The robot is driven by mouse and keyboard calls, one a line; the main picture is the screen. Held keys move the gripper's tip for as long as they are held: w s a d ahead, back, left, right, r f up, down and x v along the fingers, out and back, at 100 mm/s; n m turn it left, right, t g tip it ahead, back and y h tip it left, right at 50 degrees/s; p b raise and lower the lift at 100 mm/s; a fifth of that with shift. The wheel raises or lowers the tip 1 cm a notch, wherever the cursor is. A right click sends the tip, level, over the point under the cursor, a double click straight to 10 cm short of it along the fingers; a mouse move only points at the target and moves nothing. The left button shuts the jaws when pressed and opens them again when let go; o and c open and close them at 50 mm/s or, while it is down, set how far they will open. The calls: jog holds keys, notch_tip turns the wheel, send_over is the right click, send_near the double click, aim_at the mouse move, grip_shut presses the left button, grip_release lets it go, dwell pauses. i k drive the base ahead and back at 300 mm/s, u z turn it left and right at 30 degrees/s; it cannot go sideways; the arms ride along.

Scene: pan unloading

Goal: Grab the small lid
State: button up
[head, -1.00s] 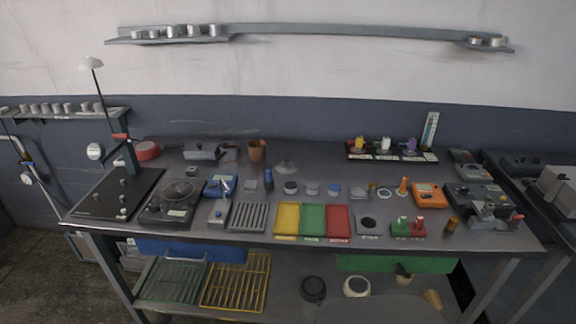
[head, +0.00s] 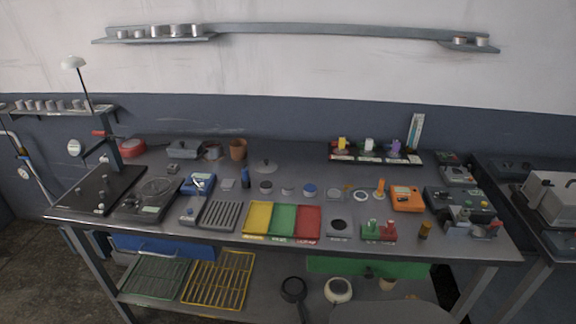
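A small grey domed lid (head: 266,166) with a knob on top lies on the back middle of the metal workbench (head: 290,150). It is right of a brown pot (head: 238,149) and behind a row of small round containers. A dark lidded pan or box (head: 184,149) stands further left at the back; I cannot tell its exact form. My gripper is not in view.
Yellow, green and red trays (head: 282,222) lie at the bench's front middle. An orange device (head: 407,198) is right. A wall shelf (head: 320,31) hangs above.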

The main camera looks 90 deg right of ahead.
aim_at(265, 167)
jog(key=k, duration=2.2)
jog(key=z, duration=0.85)
jog(key=i, duration=1)
jog(key=u, duration=0.05)
